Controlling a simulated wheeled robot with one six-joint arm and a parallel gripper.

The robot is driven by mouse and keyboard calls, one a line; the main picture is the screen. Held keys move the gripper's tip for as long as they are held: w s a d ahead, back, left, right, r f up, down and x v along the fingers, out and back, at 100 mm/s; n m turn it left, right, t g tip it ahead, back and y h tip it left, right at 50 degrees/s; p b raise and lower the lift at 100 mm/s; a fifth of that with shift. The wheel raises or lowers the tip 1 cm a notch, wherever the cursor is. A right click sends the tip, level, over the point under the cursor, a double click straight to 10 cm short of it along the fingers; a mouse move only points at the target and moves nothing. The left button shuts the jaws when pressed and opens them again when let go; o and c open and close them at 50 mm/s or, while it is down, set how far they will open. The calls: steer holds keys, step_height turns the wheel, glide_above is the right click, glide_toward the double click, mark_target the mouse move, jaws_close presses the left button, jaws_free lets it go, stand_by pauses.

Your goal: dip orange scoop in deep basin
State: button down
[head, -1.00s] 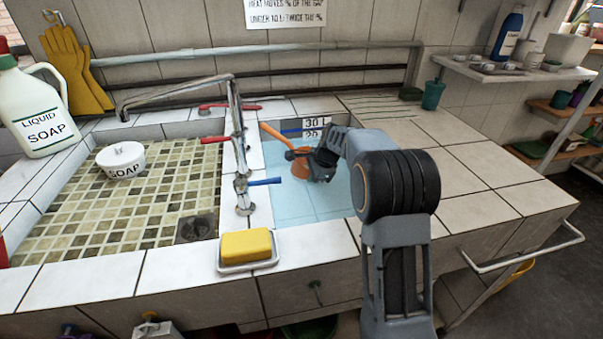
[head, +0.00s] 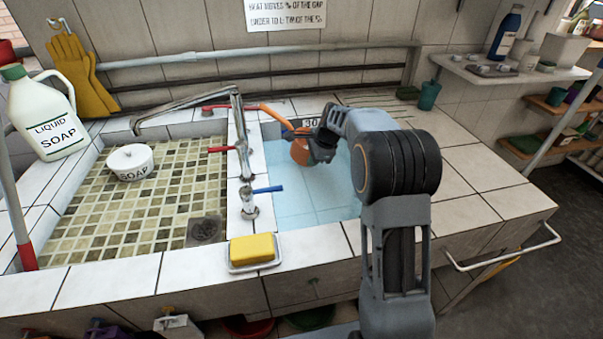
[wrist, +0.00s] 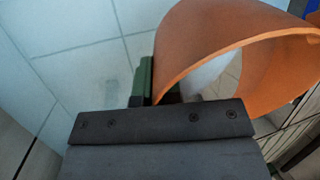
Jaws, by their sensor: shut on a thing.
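The orange scoop (head: 299,151) is over the back part of the deep basin (head: 295,195), its handle slanting up and left. My gripper (head: 322,148) is shut on the scoop's cup at its right side. In the wrist view the scoop (wrist: 215,45) fills the upper right, with its curved rim against my green-padded finger (wrist: 145,80). The deep basin holds clear light-blue liquid, with floor tiles showing through. The scoop appears above the liquid. I cannot tell whether anything is inside the scoop.
A tap with red and blue levers (head: 268,189) stands on the divider left of the basin. A shallow tiled sink (head: 140,200) holds a soap pot (head: 130,163). A yellow sponge (head: 252,248) lies on a front dish.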

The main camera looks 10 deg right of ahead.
step_height(320, 180, up, 10)
steer(key=p, duration=0.8)
stand_by(1.3)
